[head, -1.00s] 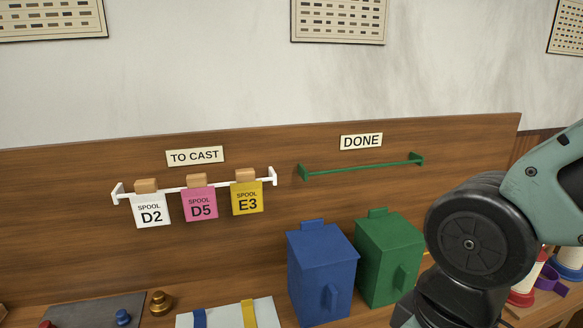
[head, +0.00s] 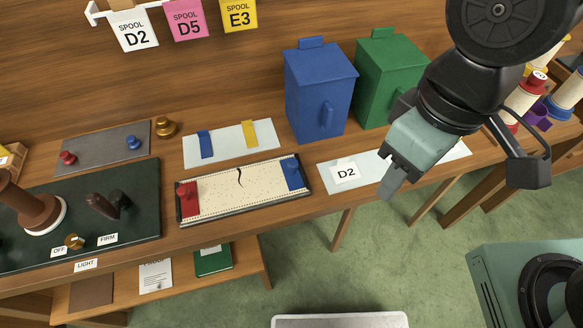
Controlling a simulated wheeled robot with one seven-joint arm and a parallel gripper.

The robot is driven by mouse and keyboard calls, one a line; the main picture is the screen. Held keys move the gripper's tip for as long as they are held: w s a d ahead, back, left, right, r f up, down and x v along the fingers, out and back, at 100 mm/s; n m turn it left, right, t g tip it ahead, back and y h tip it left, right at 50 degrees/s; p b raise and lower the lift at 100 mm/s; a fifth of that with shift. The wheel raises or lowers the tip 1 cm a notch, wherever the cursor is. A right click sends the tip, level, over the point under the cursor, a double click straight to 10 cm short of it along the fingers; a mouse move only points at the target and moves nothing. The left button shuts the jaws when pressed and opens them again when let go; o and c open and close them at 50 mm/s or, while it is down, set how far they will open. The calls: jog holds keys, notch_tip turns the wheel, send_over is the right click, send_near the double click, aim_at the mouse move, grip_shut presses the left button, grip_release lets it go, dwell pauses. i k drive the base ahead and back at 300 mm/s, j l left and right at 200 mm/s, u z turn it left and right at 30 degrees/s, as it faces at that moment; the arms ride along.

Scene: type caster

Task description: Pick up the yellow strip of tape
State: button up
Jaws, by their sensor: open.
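The yellow strip of tape (head: 250,134) lies on a pale sheet (head: 226,151) on the bench, to the right of a blue strip (head: 205,145). My gripper (head: 393,181) is over the front right part of the bench, above a pale sheet with a D2 label. It is to the right of the yellow strip and well apart from it. Its jaws are open, and I see nothing between them. One finger is mostly hidden by the gripper body.
The blue bin (head: 318,92) and the green bin (head: 388,78) stand behind and right of the yellow strip. In front of it lies a tray (head: 240,198) with a red and a blue end block. A dark green board (head: 140,205) is at left. Spools (head: 525,100) stand at right.

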aim_at(249, 133)
jog(key=i+j+u, duration=0.2)
jog(key=j, duration=0.25)
jog(key=i+j+u, duration=0.15)
jog(key=j, duration=0.25)
jog(key=i+j+u, duration=0.2)
jog(key=j, duration=0.2)
